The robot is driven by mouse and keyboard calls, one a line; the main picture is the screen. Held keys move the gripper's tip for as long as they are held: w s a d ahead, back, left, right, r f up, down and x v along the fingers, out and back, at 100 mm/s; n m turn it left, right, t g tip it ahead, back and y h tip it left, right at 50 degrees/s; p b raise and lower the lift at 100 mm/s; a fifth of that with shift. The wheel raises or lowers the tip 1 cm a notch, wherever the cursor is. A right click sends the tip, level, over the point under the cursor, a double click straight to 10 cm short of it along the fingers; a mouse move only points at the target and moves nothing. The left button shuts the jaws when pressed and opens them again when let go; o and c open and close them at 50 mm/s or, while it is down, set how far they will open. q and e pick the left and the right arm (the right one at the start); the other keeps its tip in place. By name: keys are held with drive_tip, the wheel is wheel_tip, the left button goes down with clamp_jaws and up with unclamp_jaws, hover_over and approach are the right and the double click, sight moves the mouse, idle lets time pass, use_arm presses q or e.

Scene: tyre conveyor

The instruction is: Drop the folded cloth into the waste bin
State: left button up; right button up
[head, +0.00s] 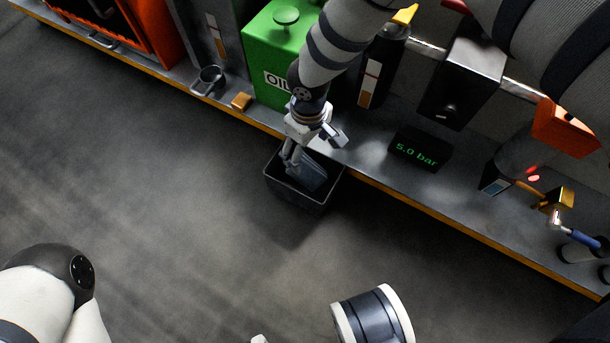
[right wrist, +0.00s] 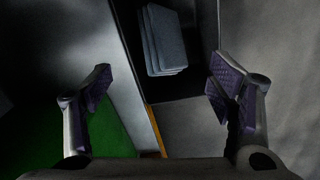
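The dark waste bin (head: 310,201) stands on the floor against the front edge of the bench. The folded cloth (head: 314,176), blue-grey and in layers, shows inside the bin's opening. In the right wrist view the cloth (right wrist: 165,40) lies against the dark inside of the bin (right wrist: 202,60), apart from both fingers. My right gripper (head: 311,148) is above the bin. In the right wrist view my right gripper (right wrist: 160,88) has its fingers spread wide with nothing between them. Part of my left arm shows at the lower left, but its gripper cannot be made out.
On the bench stand a green oil can (head: 270,55), a metal cup (head: 210,80), a dark bottle (head: 382,68) and a black display (head: 421,149) reading 5.0 bar. An orange cabinet (head: 150,25) is at the upper left. The floor left of the bin is clear.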

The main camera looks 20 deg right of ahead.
drive_tip(key=shift+r, duration=0.1)
wheel_tip(320, 180, up, 12)
idle(0.5)
